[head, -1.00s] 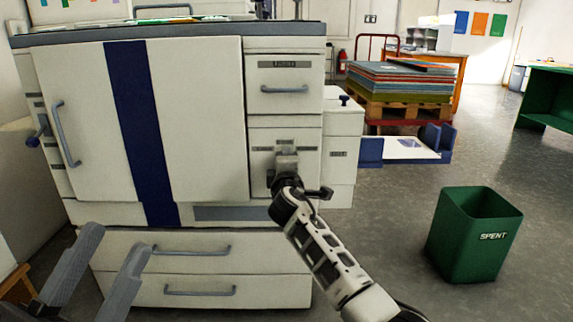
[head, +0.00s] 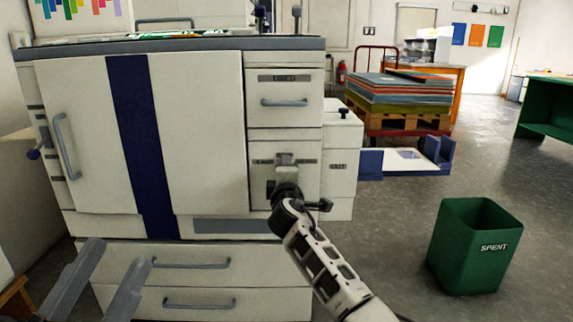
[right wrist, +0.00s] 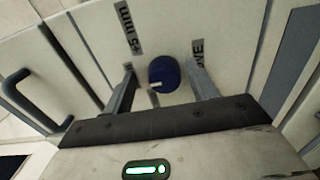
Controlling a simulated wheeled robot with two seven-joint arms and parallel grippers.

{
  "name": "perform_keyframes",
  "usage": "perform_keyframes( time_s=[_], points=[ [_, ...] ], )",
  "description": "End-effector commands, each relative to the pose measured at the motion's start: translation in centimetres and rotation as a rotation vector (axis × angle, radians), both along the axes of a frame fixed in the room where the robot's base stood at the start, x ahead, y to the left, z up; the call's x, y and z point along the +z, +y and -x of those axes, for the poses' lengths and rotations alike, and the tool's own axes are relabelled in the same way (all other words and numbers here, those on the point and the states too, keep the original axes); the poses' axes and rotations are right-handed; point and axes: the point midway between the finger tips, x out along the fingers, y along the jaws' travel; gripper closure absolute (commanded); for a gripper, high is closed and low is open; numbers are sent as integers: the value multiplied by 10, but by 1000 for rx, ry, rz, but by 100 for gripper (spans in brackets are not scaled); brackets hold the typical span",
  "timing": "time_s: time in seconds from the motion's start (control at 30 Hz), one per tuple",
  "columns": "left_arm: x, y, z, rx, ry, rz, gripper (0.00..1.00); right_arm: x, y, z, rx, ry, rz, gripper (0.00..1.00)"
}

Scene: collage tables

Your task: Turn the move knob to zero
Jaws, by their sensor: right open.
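The move knob (right wrist: 164,74) is a round dark blue knob with a short white mark, on the cream panel in the right wrist view. A label ending in "VE" (right wrist: 198,53) is beside it, and a "+5 mm" label (right wrist: 130,27) lies on the other side. My right gripper (right wrist: 162,82) is open, with one finger on each side of the knob; I cannot tell whether they touch it. In the head view my right gripper (head: 285,168) is at the machine's lower right panel and hides the knob. My left gripper (head: 119,252) is open and empty at lower left.
The big cream machine (head: 203,130) has a blue stripe, doors and drawers with grey handles (head: 200,303).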

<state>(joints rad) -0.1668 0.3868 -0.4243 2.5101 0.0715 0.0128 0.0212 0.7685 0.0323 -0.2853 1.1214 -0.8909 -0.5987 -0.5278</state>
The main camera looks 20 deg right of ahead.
Motion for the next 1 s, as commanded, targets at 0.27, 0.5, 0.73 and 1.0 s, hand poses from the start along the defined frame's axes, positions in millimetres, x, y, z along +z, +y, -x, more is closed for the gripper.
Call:
perform_keyframes(
  time_s=[0.27,0.5,0.73,1.0],
  points=[
    [-52,2,-11,-35,538,121,64,57,7,17,5,-11,1,42],
    [-102,-8,15,-100,998,222,64,100,17,52,5,-10,1,42],
    [-110,-2,12,-13,990,93,64,114,31,101,4,-3,0,42],
    [-117,2,12,30,997,24,64,124,39,131,2,0,2,42]
  ],
)
